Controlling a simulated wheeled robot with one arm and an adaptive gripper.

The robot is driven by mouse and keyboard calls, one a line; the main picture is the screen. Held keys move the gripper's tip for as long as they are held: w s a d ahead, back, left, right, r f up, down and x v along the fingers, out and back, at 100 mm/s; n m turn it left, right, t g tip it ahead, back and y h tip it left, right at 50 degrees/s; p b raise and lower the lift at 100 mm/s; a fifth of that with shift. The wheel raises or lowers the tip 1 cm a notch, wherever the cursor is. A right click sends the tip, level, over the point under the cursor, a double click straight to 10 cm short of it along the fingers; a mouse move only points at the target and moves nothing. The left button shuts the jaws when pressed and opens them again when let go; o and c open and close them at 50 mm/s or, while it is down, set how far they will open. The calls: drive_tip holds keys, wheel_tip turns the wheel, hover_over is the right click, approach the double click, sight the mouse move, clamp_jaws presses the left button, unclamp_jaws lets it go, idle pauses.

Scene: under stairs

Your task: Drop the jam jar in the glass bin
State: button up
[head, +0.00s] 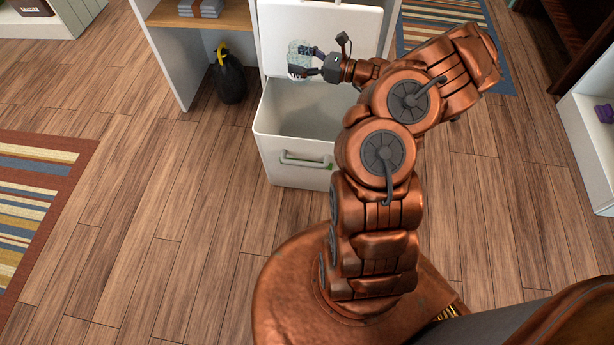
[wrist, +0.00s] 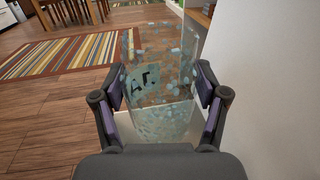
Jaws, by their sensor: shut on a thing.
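The jam jar (wrist: 160,85) is clear glass with pale blue-green speckles and dark lettering. In the wrist view it sits between the two purple-padded fingers of my gripper (wrist: 160,115), which is shut on it. In the head view the jar (head: 297,57) is held by my gripper (head: 308,65) above the back part of an open white pull-out bin (head: 290,165). No label naming the bin can be read.
A white cabinet front (head: 325,20) stands right behind the open bin. A black bottle with a yellow handle (head: 229,78) stands on the floor left of it, under a wooden shelf (head: 205,15). Striped rugs (head: 40,200) lie at the left and back right.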

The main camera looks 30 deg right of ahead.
drive_tip(key=s+d+f+b, duration=0.1)
drive_tip(key=d+f+b, duration=0.1)
drive_tip(key=f+b, duration=0.3)
drive_tip(key=d+f+b, duration=0.2)
drive_tip(key=f+b, duration=0.3)
drive_tip(key=f, duration=0.3)
drive_tip(key=shift+s+f+m+t+h+b, duration=0.3)
drive_tip(key=shift+s+f+h+b, duration=0.05)
drive_tip(key=shift+h, duration=0.05)
drive_tip(key=o, duration=1.5)
drive_tip(key=shift+c, duration=0.2)
drive_tip(key=shift+s, duration=0.1)
drive_tip(key=v, duration=1.1)
drive_tip(key=shift+s+d, duration=0.2)
drive_tip(key=shift+s, duration=0.1)
